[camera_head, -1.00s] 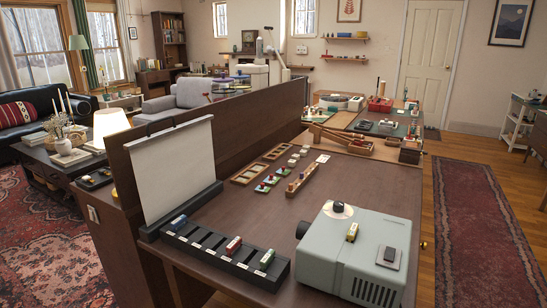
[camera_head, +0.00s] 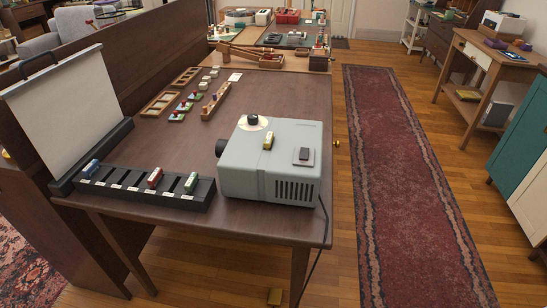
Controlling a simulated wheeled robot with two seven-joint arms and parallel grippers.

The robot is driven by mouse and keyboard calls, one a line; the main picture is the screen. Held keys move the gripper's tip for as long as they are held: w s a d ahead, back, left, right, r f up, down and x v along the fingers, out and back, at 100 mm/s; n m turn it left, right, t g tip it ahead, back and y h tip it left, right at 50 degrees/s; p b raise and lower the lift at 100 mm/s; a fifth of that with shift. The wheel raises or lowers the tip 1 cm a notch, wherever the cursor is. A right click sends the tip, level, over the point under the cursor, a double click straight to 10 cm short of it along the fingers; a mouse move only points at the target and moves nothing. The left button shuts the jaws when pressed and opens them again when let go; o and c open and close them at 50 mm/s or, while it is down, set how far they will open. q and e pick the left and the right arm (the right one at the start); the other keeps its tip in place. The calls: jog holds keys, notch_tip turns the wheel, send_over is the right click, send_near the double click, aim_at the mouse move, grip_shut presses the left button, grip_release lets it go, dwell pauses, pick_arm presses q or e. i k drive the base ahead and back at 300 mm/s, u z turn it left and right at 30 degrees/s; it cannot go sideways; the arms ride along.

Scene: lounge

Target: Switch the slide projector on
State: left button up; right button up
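The slide projector (camera_head: 245,175) is a pale grey-green box near the front right corner of the brown table (camera_head: 170,130). Its dark lens faces left. On its top are a round black knob (camera_head: 253,120) on a pale disc, a small yellow piece (camera_head: 268,141) and a dark rocker-like switch (camera_head: 303,154) on a grey plate. I cannot tell whether the switch is on or off. A white screen (camera_head: 60,110) stands upright at the table's left side. Neither of my grippers is in view.
Wooden trays and small coloured pieces sit farther back. A cable hangs off the table's right edge. The red runner rug (camera_head: 405,170) to the right is clear.

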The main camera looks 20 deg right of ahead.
aim_at(304, 152)
jog(key=u, duration=1.8)
jog(key=i, duration=0.9)
jog(key=z, duration=2.9)
